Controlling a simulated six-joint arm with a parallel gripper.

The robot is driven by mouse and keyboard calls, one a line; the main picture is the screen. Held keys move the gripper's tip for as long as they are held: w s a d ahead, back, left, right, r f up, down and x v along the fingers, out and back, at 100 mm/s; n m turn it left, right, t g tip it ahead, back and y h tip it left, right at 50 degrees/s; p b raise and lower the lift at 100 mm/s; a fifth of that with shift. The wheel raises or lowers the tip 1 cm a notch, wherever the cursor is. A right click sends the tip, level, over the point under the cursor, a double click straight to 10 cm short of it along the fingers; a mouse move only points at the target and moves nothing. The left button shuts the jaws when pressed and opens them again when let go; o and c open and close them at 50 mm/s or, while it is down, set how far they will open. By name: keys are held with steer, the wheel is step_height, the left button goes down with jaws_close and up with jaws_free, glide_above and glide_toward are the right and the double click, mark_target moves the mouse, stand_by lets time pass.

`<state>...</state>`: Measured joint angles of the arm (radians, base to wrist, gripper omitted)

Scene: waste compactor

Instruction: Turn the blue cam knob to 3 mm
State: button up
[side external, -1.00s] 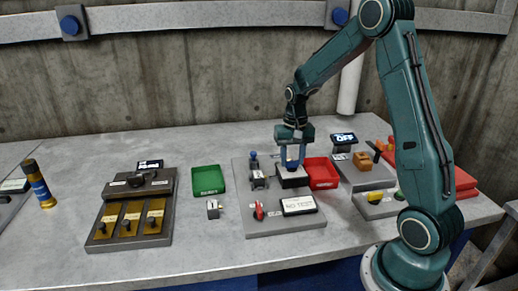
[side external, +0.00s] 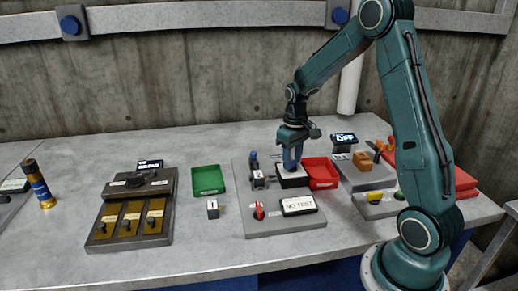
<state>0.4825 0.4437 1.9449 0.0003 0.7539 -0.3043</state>
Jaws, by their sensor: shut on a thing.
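My gripper (side external: 291,164) points down over a dark block with a white front label (side external: 292,181) on the grey fixture plate. It is shut on the blue cam knob (side external: 291,166) on top of that block. The fingers cover most of the knob, and its scale and pointer cannot be read from here. A display on the same plate (side external: 299,205) reads "NO TEST".
A red tray (side external: 322,185) stands close to the right of the block, and a green tray (side external: 208,194) lies further left. A clamp-like part (side external: 258,183) and a red-handled part (side external: 259,210) share the plate. A display at the back right (side external: 342,138) reads "OFF".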

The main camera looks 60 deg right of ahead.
mark_target(292, 161)
steer(key=n, duration=0.6)
steer(key=shift+n, duration=0.4)
steer(key=o, duration=1)
steer(key=shift+r, duration=0.1)
step_height(292, 161, up, 14)
steer(key=shift+f, duration=0.15)
stand_by(0.6)
